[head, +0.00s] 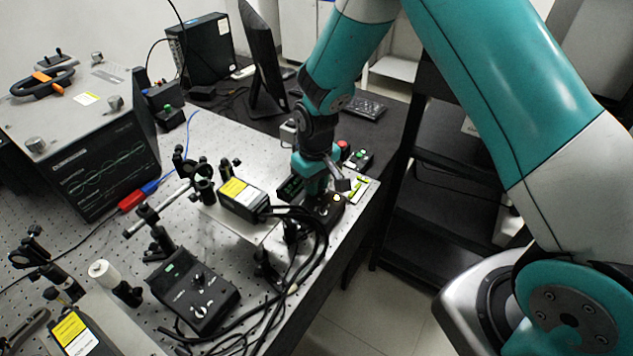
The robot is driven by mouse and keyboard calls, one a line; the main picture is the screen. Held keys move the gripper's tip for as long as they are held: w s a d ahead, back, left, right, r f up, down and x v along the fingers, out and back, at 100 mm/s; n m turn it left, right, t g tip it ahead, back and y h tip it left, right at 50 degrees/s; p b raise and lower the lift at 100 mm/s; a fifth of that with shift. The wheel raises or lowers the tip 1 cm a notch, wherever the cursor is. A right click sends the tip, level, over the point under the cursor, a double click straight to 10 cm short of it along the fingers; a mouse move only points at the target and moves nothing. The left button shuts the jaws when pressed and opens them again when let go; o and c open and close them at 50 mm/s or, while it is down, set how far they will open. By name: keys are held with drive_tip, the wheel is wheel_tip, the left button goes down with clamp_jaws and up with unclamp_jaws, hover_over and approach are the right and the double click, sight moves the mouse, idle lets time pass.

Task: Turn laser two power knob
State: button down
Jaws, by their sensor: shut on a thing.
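My arm reaches down from the top to the right end of the optical bench. My gripper (317,197) points down at a small black control box (328,212) near the bench's right edge. It is shut on the power knob there; the fingers and wrist hide the knob, so its angle cannot be read. A second black control box (196,293) with pale knobs and a small green display stands nearer the front, apart from my gripper. I cannot read labels telling which laser each box serves.
A laser head (243,197) with a yellow label stands just left of my gripper. Black cables (303,262) loop in front of it. Optical mounts (203,184) stand further left. A small box with red and green buttons (355,155) lies behind.

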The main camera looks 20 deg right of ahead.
drive_tip(key=shift+m+b, duration=0.55)
drive_tip(key=shift+m, duration=1.95)
drive_tip(key=c, duration=1)
unclamp_jaws()
drive_tip(key=shift+c, duration=0.2)
drive_tip(key=shift+r, duration=0.15)
wheel_tip(320, 180, up, 17)
drive_tip(key=b, duration=0.3)
drive_tip(key=shift+r, duration=0.1)
